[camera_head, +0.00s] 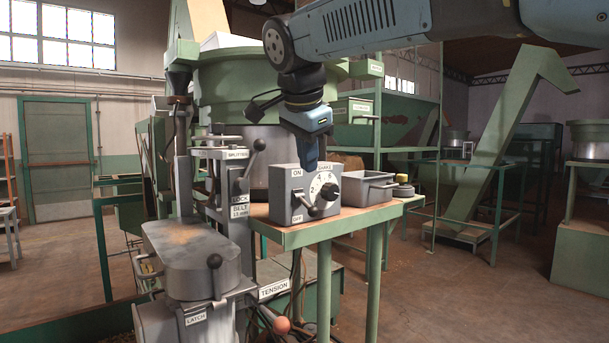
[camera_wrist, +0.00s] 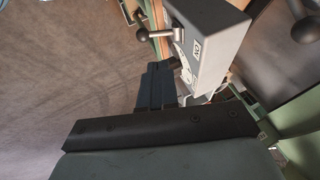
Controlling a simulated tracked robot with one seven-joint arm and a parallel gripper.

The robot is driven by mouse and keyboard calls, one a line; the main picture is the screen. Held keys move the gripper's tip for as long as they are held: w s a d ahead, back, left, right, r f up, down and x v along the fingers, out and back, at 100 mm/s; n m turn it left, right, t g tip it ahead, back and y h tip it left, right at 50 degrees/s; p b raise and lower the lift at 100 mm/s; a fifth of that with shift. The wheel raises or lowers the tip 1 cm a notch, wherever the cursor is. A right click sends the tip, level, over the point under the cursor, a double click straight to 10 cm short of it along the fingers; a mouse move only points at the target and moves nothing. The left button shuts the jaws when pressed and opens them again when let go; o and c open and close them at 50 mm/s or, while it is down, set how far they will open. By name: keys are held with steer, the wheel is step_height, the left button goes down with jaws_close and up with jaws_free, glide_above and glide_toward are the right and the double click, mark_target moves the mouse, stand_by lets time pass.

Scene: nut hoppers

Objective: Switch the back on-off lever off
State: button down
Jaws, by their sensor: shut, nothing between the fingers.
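A grey control box (camera_head: 283,207) stands on a green-framed table and has an ON label above an OFF label at its left side. Its on-off lever (camera_head: 313,211) has a dark ball end, which points down and right, near the OFF label. A white dial with a black knob (camera_head: 329,191) is on the same face. My gripper (camera_head: 309,166) is shut and empty, pointing down at the top of the box; I cannot tell whether it touches. In the wrist view, the shut fingers (camera_wrist: 160,86) are beside the box (camera_wrist: 215,25), and the lever (camera_wrist: 143,34) sticks out beyond them.
A grey metal tray (camera_head: 365,189) is right of the box. A splitter post with a ball lever (camera_head: 259,146) stands to the left. A grey latched housing (camera_head: 185,250) is at the front left. A large green hopper (camera_head: 220,85) is behind. Open floor lies to the right.

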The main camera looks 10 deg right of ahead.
steer(key=s+r, duration=0.6)
steer(key=shift+d+f, duration=0.1)
stand_by(0.4)
steer(key=s+d+f+n, duration=0.3)
steer(key=d+f+n, duration=0.1)
steer(key=f, duration=0.5)
steer(key=s+d+f+n+y, duration=0.1)
steer(key=s+d+f+n, duration=0.2)
steer(key=d+f, duration=0.3)
steer(key=s+d+f+n, duration=0.4)
steer(key=d+f+n, duration=0.1)
steer(key=f, duration=0.8)
steer(key=shift+d+y, duration=0.3)
steer(key=shift+d, duration=0.1)
steer(key=shift+s+f, duration=0.1)
